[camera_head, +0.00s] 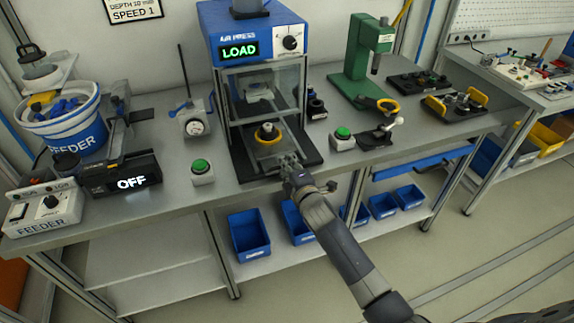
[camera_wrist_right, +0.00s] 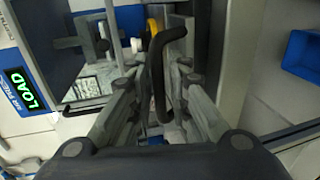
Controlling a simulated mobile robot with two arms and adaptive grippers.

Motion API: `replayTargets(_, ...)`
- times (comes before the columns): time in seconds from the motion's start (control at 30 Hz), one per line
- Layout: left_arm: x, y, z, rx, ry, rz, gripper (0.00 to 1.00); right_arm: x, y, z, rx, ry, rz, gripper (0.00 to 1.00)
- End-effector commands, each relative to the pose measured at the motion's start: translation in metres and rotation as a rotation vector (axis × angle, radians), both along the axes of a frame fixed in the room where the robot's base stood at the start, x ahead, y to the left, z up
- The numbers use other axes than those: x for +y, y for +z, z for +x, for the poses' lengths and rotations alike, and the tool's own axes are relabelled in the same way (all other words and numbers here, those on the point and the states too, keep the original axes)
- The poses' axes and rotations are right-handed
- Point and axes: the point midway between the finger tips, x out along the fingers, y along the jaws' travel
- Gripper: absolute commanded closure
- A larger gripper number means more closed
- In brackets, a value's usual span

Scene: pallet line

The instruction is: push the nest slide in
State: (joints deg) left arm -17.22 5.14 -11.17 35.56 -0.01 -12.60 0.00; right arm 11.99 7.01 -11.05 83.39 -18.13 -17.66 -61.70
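The nest slide (camera_head: 247,170) is a dark plate at the bottom of the blue press (camera_head: 256,37), whose display reads LOAD. It sticks out at the front of the press. A yellow ring nest (camera_head: 267,137) with a dark and metal part in it sits on the slide. My right gripper (camera_head: 289,163) is at the slide's front edge. In the right wrist view the black handle (camera_wrist_right: 157,75) stands between the two fingers of that gripper (camera_wrist_right: 160,90). The fingers look apart, with gaps beside the handle; contact is unclear. My left gripper is not in view.
Green buttons (camera_head: 201,168) and (camera_head: 342,134) stand on the bench on both sides of the press. A dial gauge (camera_head: 195,124) and an OFF display (camera_head: 130,180) are at left. A green hand press (camera_head: 358,58) is at right. Blue bins (camera_head: 248,235) sit below.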

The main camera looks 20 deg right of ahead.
Motion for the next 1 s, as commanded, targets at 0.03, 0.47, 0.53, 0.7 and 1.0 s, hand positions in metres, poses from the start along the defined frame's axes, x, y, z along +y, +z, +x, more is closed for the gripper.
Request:
replayTargets(0.03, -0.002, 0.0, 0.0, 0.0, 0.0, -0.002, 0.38, 0.0, 0.0, 0.001, 0.0, 0.0, 0.001, 0.83)
replayTargets(0.47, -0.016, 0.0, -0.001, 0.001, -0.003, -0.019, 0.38, 0.0, 0.0, 0.001, 0.0, 0.0, 0.001, 1.0)
replayTargets(0.53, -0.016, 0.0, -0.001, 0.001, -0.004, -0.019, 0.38, 0.0, 0.0, 0.001, 0.0, 0.0, 0.001, 1.0)
replayTargets(0.7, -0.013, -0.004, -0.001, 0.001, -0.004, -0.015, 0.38, 0.0, -0.001, 0.008, -0.002, 0.0, 0.0, 1.0)
replayTargets(1.0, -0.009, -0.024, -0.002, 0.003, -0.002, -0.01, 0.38, 0.002, -0.001, 0.05, -0.004, 0.0, -0.001, 1.0)
